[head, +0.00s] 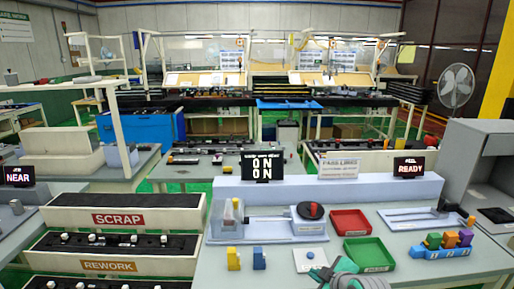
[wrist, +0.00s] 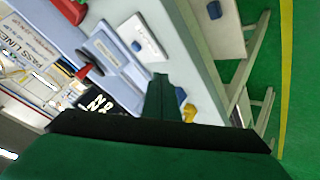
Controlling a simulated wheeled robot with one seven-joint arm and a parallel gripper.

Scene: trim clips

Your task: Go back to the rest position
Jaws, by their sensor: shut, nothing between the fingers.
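My gripper (head: 322,274) is at the bottom edge of the head view, over the front of the grey table (head: 420,272). In the wrist view its dark green fingers (wrist: 163,90) are together, with nothing between them. A yellow clip (head: 233,259) and a blue clip (head: 259,259) stand on the table to its left. They also show beside the fingers in the wrist view, the yellow one (wrist: 189,113) lower and the blue one (wrist: 180,94) above it. Most of my arm is out of the head view.
A red tray (head: 350,222) and a green tray (head: 369,254) lie behind my gripper. A blue rack (head: 432,253) with coloured clips is at right. SCRAP (head: 118,219) and REWORK (head: 108,266) bins are at left.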

